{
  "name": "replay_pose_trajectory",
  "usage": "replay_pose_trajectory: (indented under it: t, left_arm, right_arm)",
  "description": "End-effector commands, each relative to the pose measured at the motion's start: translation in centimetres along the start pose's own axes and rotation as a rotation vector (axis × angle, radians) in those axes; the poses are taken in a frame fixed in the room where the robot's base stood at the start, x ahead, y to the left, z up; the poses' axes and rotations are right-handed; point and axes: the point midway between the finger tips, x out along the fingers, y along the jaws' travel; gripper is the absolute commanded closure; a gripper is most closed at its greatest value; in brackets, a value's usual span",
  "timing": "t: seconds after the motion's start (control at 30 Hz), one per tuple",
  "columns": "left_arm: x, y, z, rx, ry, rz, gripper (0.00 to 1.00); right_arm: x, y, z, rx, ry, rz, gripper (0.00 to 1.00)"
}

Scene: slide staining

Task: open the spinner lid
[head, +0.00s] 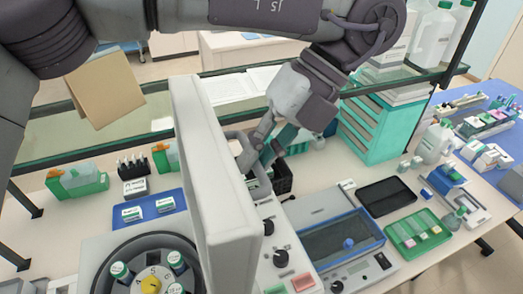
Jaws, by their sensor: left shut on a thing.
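The white spinner lid (196,150) stands raised, nearly upright, at the right side of the spinner (95,255). The spinner's dark round bowl (112,262) is exposed, with a yellow centre knob (151,285) and several green-and-white capped containers around it. My left gripper (252,160) is at the lid's right side, shut on the grey lid handle (235,135). The lid hides part of the handle and the bowl's right edge. My right gripper is not in view.
A control panel with black knobs (280,258) lies right of the lid. Beyond it are a blue-rimmed bath (340,241), a black tray (387,194) and a green tray (418,235). Green boxes (77,183) and a blue mat (152,206) lie behind the spinner. A teal drawer cabinet (372,135) stands behind.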

Motion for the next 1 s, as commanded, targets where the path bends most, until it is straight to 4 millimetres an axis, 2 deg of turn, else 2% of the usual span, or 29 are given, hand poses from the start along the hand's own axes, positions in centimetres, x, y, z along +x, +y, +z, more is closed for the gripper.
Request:
replay_pose_trajectory:
  t: [0.07, 0.1, 0.23, 0.63, 1.0]
  left_arm:
    - [0.6, -0.6, -0.2, 0.009, 0.004, 0.001, 1.0]
    - [0.6, -0.6, -0.2, 0.009, 0.004, 0.001, 0.83]
    - [0.5, -0.5, -0.1, 0.007, 0.004, 0.0, 0.62]
    - [-0.3, 0.1, 0.0, -0.001, 0.001, -0.004, 0.61]
    - [-5.1, 3.4, 0.1, -0.004, -0.004, -0.001, 0.61]
  right_arm:
    - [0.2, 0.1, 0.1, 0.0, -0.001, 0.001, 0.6]
    - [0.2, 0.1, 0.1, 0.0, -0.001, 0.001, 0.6]
    - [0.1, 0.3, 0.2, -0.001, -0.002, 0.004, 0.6]
    - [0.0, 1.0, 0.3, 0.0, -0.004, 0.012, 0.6]
    - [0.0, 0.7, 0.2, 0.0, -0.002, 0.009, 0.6]
